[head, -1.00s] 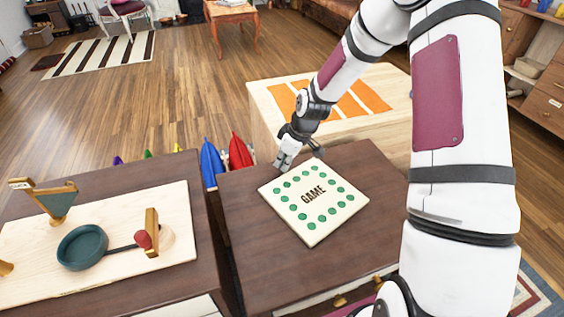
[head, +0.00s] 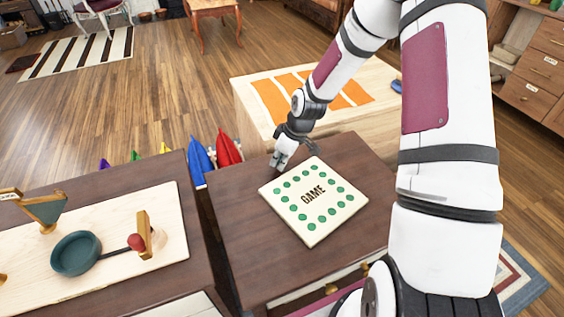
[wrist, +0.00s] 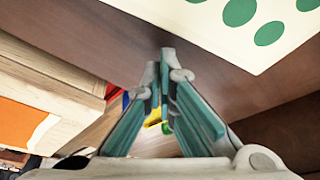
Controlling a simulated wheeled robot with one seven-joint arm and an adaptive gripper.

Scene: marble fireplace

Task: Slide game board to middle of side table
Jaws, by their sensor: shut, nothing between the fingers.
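The game board (head: 313,214) is a cream square with green dots around its edge and the word GAME in its middle. It lies flat on the dark brown side table (head: 240,244), towards the table's right side. My gripper (head: 276,165) is at the table's far edge, beside the board's far left corner. In the wrist view my gripper (wrist: 166,52) has its fingertips together with nothing between them. The board (wrist: 245,22) shows at the upper right there, apart from the fingertips. Whether the fingertips touch the table cannot be told.
A pale wooden chest (head: 365,120) with orange stripes stands behind the table. To the left, another dark table holds a light board (head: 172,230) with a teal pan (head: 76,253). Blue (head: 200,156) and red (head: 229,148) pointed objects stand behind the gap. The table's left part is bare.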

